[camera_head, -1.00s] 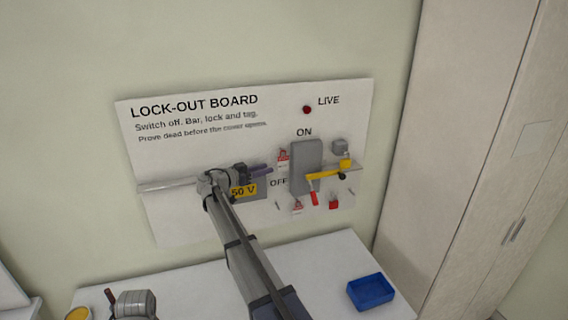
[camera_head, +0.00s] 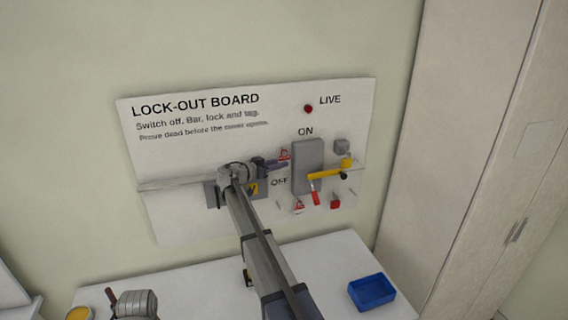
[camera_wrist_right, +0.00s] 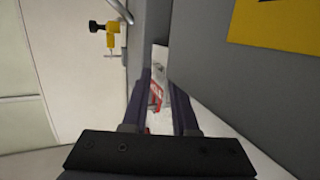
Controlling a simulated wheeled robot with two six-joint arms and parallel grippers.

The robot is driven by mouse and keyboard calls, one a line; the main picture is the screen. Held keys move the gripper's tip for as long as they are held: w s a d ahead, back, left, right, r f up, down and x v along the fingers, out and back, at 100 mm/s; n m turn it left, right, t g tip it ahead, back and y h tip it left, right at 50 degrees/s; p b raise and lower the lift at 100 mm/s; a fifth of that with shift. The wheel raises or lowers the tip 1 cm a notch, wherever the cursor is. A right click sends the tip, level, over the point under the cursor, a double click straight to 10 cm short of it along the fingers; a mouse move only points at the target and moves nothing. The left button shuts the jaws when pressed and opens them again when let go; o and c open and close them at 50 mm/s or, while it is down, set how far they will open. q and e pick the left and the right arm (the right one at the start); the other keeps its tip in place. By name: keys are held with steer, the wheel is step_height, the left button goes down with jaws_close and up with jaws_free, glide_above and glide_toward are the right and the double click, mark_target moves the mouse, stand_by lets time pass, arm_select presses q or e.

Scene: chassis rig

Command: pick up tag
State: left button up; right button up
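A small white tag with red print (camera_head: 284,154) hangs on the lock-out board, left of the grey switch (camera_head: 307,166). My right gripper (camera_head: 276,164) reaches up to the board beside this tag. In the right wrist view, its dark fingers (camera_wrist_right: 160,98) stand apart with the white and red tag (camera_wrist_right: 157,88) showing between and beyond them. I cannot tell whether they touch it. A second red and white tag (camera_head: 298,207) hangs lower on the board.
A grey box with a yellow label (camera_head: 252,188) is partly behind my right arm. A blue tray (camera_head: 372,290) stands on the white table.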

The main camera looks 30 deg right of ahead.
jaws_close()
steer(key=shift+r, duration=0.1)
stand_by(0.5)
